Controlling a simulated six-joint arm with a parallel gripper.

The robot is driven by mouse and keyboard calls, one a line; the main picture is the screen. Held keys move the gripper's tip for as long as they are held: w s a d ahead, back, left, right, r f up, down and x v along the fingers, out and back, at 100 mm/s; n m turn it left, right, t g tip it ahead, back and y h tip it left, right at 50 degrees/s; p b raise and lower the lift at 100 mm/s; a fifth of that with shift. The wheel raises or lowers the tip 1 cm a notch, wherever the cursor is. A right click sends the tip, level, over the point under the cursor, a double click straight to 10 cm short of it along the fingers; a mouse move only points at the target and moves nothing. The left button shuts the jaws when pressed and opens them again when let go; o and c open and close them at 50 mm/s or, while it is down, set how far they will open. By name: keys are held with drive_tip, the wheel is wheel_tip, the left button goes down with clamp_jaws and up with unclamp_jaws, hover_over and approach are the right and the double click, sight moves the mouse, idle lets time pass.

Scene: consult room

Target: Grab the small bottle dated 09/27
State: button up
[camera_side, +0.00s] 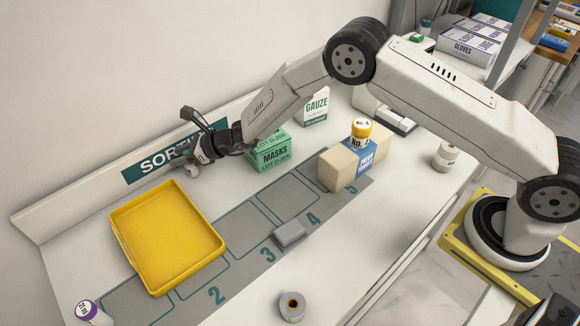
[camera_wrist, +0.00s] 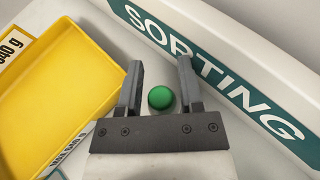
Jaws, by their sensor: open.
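In the wrist view a round green cap (camera_wrist: 161,97), seen from above, lies between the two fingers of my gripper (camera_wrist: 160,85). The fingers are open, and I cannot tell how far below them the cap is. No date is readable on any bottle. In the side view my gripper (camera_side: 191,165) is low by the sorting sign, behind the yellow tray; the green-capped item is not clearly visible there. Other small containers are a purple-capped one (camera_side: 88,311) at the front left, a yellow-topped one (camera_side: 361,129) on a box, and a white one (camera_side: 446,155) at the right.
The yellow tray (camera_side: 118,232) is beside my gripper. A green masks box (camera_side: 271,152), a gauze box (camera_side: 315,108) and a tan box (camera_side: 338,170) stand to the right. A grey block (camera_side: 289,233) lies on the numbered mat. A grey roll (camera_side: 291,307) is at the front.

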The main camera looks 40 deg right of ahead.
clamp_jaws()
drive_tip(key=shift+r, duration=0.15)
drive_tip(key=shift+r, duration=0.65)
drive_tip(key=s+d+r, duration=0.5)
drive_tip(key=s+r, duration=0.6)
drive_tip(key=s, duration=0.2)
drive_tip(key=shift+r, duration=0.25)
idle(0.4)
